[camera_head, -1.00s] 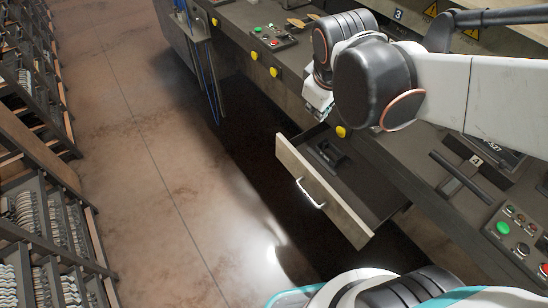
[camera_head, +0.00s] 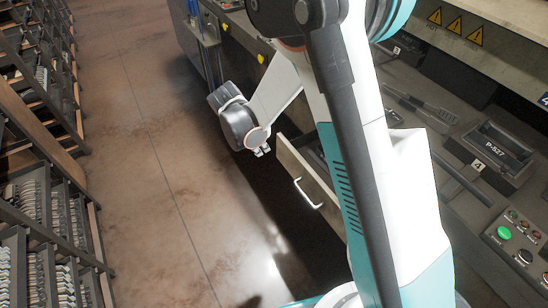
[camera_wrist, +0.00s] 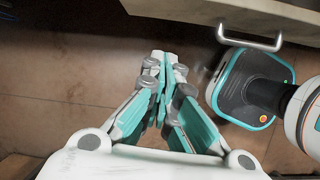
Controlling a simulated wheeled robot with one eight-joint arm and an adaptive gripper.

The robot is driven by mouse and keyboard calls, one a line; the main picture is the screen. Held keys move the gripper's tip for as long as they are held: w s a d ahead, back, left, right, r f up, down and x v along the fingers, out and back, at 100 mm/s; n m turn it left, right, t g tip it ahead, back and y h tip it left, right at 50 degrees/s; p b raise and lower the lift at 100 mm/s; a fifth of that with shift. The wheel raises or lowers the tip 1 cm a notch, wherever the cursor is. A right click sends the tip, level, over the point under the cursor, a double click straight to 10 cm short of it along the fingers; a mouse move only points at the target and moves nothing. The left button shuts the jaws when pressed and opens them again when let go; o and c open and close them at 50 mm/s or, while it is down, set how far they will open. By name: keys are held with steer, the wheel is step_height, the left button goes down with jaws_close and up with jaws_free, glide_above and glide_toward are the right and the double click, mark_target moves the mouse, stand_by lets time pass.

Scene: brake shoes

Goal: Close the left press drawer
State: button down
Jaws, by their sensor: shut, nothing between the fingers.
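The press drawer (camera_head: 318,203) is pulled out from the press side, with a pale front panel and a white bar handle (camera_head: 308,194). My arm hides most of its inside in the head view. My gripper (camera_head: 262,152) is shut and empty, on the floor side of the drawer front near its far end. In the wrist view my gripper (camera_wrist: 166,62) shows its fingertips together below the drawer front (camera_wrist: 205,10). The handle (camera_wrist: 250,38) is to the right of the fingertips, and a gap of floor lies between fingers and panel.
The press bench (camera_head: 470,215) runs along the right, with a control panel (camera_head: 522,238) of buttons and a box marked P-527 (camera_head: 498,150). Racks of brake shoes (camera_head: 45,215) stand at the left. The floor (camera_head: 150,140) between them is clear.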

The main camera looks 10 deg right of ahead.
steer(key=w+d+f+b, duration=0.1)
steer(key=d+f+b, duration=0.1)
steer(key=f, duration=0.4)
steer(key=w+d+f+n+b, duration=0.1)
steer(key=d+f+b, duration=0.2)
steer(key=f, duration=0.3)
steer(key=shift+w+d+b, duration=0.3)
steer(key=shift+d+b, duration=0.05)
steer(key=shift+d, duration=0.35)
steer(key=shift+f, duration=0.1)
